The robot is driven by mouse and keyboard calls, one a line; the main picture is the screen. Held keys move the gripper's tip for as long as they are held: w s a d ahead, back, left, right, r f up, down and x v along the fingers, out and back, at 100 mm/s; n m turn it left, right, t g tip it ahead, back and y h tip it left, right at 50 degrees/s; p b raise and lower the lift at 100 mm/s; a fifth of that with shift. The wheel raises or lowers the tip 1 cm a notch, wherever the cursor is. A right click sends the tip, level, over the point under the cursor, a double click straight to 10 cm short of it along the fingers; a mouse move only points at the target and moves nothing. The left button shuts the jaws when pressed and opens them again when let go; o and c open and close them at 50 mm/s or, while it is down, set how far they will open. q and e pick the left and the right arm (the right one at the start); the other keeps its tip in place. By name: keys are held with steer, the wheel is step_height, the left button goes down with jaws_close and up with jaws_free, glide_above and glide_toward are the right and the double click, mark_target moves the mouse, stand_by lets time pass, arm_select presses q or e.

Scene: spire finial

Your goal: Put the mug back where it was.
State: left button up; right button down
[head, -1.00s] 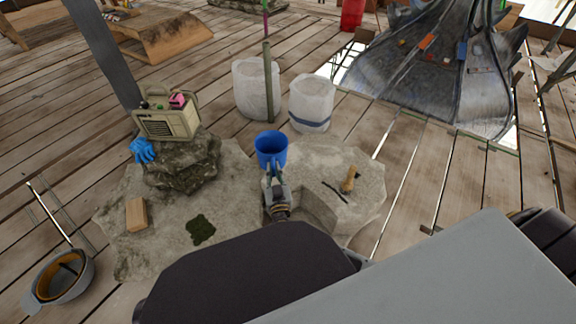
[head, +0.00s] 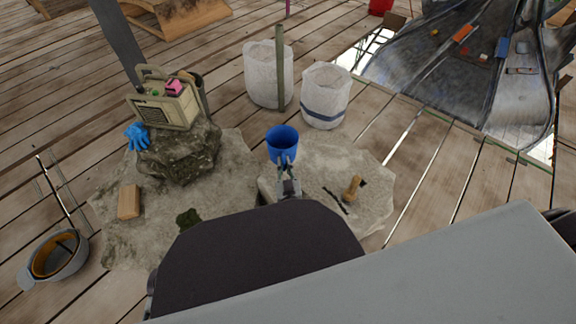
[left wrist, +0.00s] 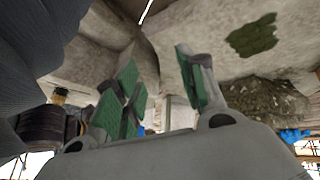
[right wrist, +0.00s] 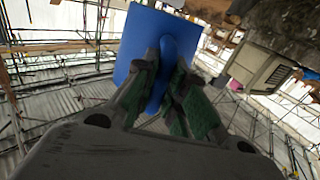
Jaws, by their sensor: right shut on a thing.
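The blue mug (head: 281,153) is upright over the back edge of the pale stone slab, and I cannot tell if it touches the stone. My right gripper (head: 287,170) is shut on the mug's handle side. In the right wrist view the mug (right wrist: 138,40) fills the space beyond the fingers (right wrist: 170,75), which close around its handle. My left gripper (left wrist: 160,85) is open and empty, with its green-padded fingers apart near the stone; it is hidden in the head view.
A radio (head: 168,108) and a blue glove (head: 137,137) are on a dark rock at left. A wooden block (head: 129,202), a moss patch (head: 188,218) and a wooden-handled tool (head: 352,188) lie on the stone. White sacks (head: 326,95) stand behind; a helmet (head: 55,258) lies left.

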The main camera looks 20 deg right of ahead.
steer(key=shift+w+d+f, duration=0.15)
steer(key=shift+d+f, duration=0.05)
arm_select(q)
steer(key=shift+w+d, duration=0.2)
steer(key=shift+d, duration=0.15)
steer(key=shift+f, duration=0.1)
arm_select(e)
steer(key=shift+f+b, duration=0.85)
steer(key=shift+f, duration=0.4)
arm_select(q)
steer(key=shift+t+h, duration=0.4)
steer(key=shift+w+d+f+b, duration=0.15)
steer(key=shift+f+b, duration=0.25)
steer(key=shift+f, duration=0.45)
steer(key=shift+d+f+b, duration=0.15)
steer(key=shift+f+b, duration=0.25)
steer(key=shift+f, duration=0.5)
steer(key=shift+w+d+f+b, duration=0.15)
steer(key=shift+f+b, duration=0.25)
steer(key=shift+f, duration=0.45)
arm_select(e)
steer(key=shift+f, duration=1.85)
arm_select(q)
steer(key=shift+s, duration=0.1)
arm_select(e)
steer(key=shift+f, duration=0.1)
